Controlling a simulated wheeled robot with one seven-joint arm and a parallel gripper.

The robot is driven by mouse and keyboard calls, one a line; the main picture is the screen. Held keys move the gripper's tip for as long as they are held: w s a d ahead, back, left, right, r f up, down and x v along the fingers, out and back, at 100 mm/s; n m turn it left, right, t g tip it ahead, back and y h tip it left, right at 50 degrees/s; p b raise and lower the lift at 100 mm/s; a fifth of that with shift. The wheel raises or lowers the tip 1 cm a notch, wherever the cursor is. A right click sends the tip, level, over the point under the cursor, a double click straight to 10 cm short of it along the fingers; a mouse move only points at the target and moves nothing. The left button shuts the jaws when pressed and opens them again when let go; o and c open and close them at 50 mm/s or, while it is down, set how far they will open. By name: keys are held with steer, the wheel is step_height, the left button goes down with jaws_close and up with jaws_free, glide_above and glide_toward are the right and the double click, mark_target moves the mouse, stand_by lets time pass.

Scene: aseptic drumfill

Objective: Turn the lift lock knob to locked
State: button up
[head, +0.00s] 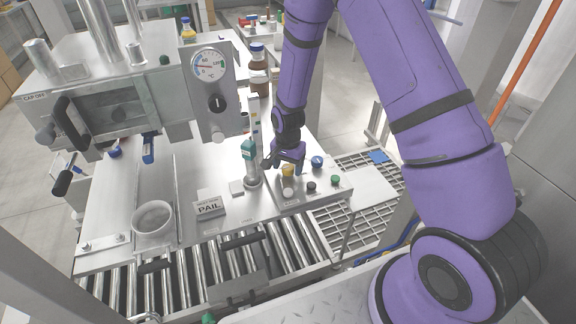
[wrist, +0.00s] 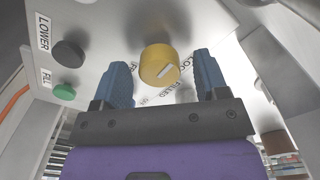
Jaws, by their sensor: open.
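The lift lock knob is a round yellow knob with a white pointer line on its face, and it shows in the wrist view (wrist: 158,66). Its line slants, with the upper end toward the right-hand label, which reads "LOC…" and is partly hidden. Another label to its left is mostly hidden by a finger. In the head view the knob (head: 288,171) sits on the small control panel just below my gripper (head: 287,156). My gripper is open, with one blue finger on each side of the knob in the wrist view. Gaps show between fingers and knob.
A black button (wrist: 69,54) labelled LOWER and a green button (wrist: 64,92) are left of the knob. A roller conveyor (head: 195,270) runs in front.

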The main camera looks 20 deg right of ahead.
steer(key=c, duration=0.9)
steer(key=shift+n, duration=0.4)
steer(key=n, duration=0.8)
steer(key=shift+n, duration=0.3)
steer(key=n, duration=0.4)
steer(key=shift+n, duration=2.2)
